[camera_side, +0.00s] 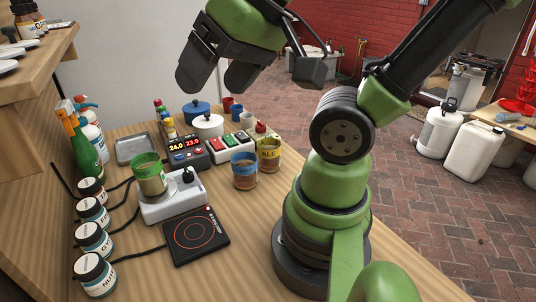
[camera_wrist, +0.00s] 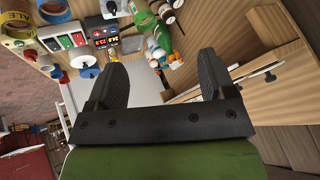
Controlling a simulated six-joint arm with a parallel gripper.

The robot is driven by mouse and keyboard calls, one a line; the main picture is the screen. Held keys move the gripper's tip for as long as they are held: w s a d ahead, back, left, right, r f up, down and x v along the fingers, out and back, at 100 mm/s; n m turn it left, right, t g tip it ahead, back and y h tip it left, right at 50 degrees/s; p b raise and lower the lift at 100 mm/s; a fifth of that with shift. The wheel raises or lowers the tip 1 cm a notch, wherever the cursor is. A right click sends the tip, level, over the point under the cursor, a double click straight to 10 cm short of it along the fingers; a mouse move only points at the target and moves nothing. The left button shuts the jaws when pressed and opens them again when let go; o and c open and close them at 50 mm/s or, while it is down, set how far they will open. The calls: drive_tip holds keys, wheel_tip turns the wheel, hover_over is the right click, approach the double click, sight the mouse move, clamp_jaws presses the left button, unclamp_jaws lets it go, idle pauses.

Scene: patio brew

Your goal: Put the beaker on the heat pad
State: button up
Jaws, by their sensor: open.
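The heat pad (camera_side: 196,236), a flat black square with a red ring, lies bare on the wooden table. Three beaker-like vessels stand behind it; I cannot tell which one is the beaker. One has a blue band (camera_side: 244,171) and brown contents. One has a yellow ALE label (camera_side: 269,157). My gripper (camera_side: 215,86) is open and empty, high above the table's back. In the wrist view its fingers (camera_wrist: 162,64) are spread apart, with nothing between them.
Several lidded jars (camera_side: 93,237) and cables line the left edge. A digital controller (camera_side: 187,151), a switch box (camera_side: 232,147), pots (camera_side: 208,125) and bottles (camera_side: 90,150) stand behind.

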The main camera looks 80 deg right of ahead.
drive_tip(key=w+d+f+m+g+h, duration=0.25)
drive_tip(key=d+f, duration=0.35)
drive_tip(key=d, duration=0.4)
drive_tip(key=m+g+h, duration=0.2)
drive_tip(key=m, duration=0.2)
approach(269, 142)
drive_tip(key=shift+h, duration=0.25)
drive_tip(key=shift+w+d+f, duration=0.1)
drive_tip(key=shift+w+f, duration=0.15)
drive_tip(key=shift+f, duration=1.1)
drive_tip(key=shift+w+a+f, duration=0.1)
drive_tip(key=shift+w+f, duration=0.15)
drive_tip(key=shift+f, duration=1.1)
drive_tip(key=shift+w+d+f, duration=0.1)
drive_tip(key=shift+w+f, duration=0.1)
drive_tip(key=shift+f, duration=1.2)
drive_tip(key=c, duration=0.9)
drive_tip(key=shift+r, duration=0.2)
